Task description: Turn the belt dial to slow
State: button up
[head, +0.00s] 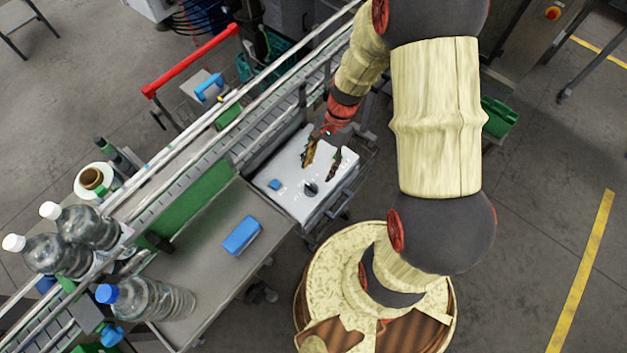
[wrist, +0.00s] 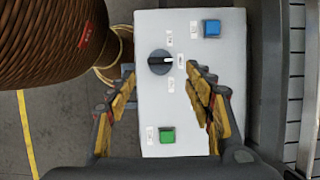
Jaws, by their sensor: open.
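The belt dial (wrist: 160,62) is a round black knob with a pale pointer, on a white control box (wrist: 187,112). In the wrist view its pointer faces right, toward one of several small labels around it; their text is too small to read. The dial also shows in the head view (head: 311,188), on top of the box (head: 291,199). My gripper (wrist: 162,80) is open, its yellow-padded fingers spread either side of the box's middle. The dial lies just ahead, between the fingertip lines, and looks untouched. In the head view my gripper (head: 322,162) is above the box.
A blue button (wrist: 211,28) and a green button (wrist: 167,135) sit on the same panel. The conveyor (head: 215,150) runs alongside the box.

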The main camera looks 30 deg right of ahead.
aim_at(310, 184)
jog(key=x, duration=0.7)
jog(key=shift+f, duration=0.1)
jog(key=shift+c, duration=0.3)
jog(key=c, duration=1.1)
jog(key=shift+n, duration=0.4)
jog(key=n, duration=0.2)
jog(key=n+g+h, duration=0.1)
jog(key=n, duration=0.2)
jog(key=shift+w+a+n+g+h, duration=0.25)
jog(key=shift+n+g+h, duration=0.05)
jog(key=shift+g+h, duration=0.1)
jog(key=n+h, duration=0.1)
jog(key=n, duration=0.2)
jog(key=n+h+b, duration=0.1)
jog(key=n, duration=0.1)
jog(key=shift+w+a+n+g, duration=0.1)
jog(key=shift+a+n+g, duration=0.1)
jog(key=shift+n+g, duration=0.2)
jog(key=o, duration=1.2)
jog(key=shift+c, duration=0.2)
